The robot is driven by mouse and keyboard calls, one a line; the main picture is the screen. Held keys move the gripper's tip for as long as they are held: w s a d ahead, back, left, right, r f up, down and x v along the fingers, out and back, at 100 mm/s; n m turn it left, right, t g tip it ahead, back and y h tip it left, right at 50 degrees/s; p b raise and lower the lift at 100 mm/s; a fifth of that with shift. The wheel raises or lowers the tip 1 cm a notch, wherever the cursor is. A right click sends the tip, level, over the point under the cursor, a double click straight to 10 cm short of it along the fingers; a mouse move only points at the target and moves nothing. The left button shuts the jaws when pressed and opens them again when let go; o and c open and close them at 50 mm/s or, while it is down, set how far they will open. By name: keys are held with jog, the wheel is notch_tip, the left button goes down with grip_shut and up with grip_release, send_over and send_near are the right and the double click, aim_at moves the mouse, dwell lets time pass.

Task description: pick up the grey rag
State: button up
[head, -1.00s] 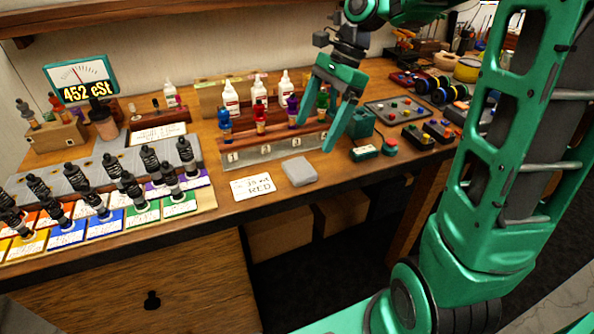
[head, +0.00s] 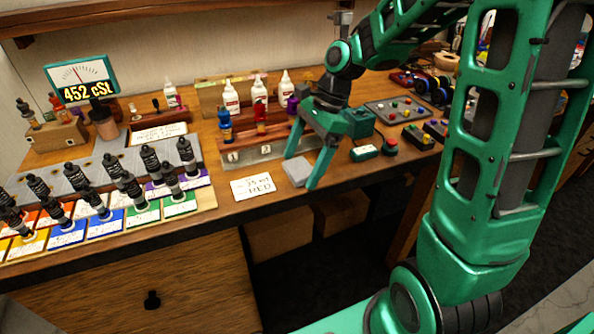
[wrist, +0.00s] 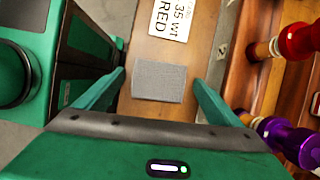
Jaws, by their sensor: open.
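The grey rag (head: 297,171) is a small folded grey pad lying flat on the workbench near its front edge, just right of a white card. In the head view my gripper (head: 298,172) is open above it, and one finger covers part of the rag's right side. In the wrist view the whole rag (wrist: 158,81) shows ahead of and between my two spread green fingers (wrist: 155,85). I see no contact between the fingers and the rag.
The card (head: 253,187) reading 35 wt RED lies left of the rag. A wooden rack (head: 265,150) with colored bottles stands behind it. A small green box with a button (head: 364,153) is to the right. The bench's front edge is close to the rag.

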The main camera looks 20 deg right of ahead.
aim_at(301, 168)
jog(key=shift+c, duration=0.5)
jog(key=c, duration=1)
jog(key=shift+c, duration=0.2)
jog(key=shift+r, duration=0.55)
jog(key=r, duration=0.3)
jog(key=shift+s+a+r, duration=0.2)
jog(key=shift+r, duration=0.05)
jog(key=s+a+r, duration=0.6)
jog(key=s+a, duration=0.2)
jog(key=shift+r, duration=0.2)
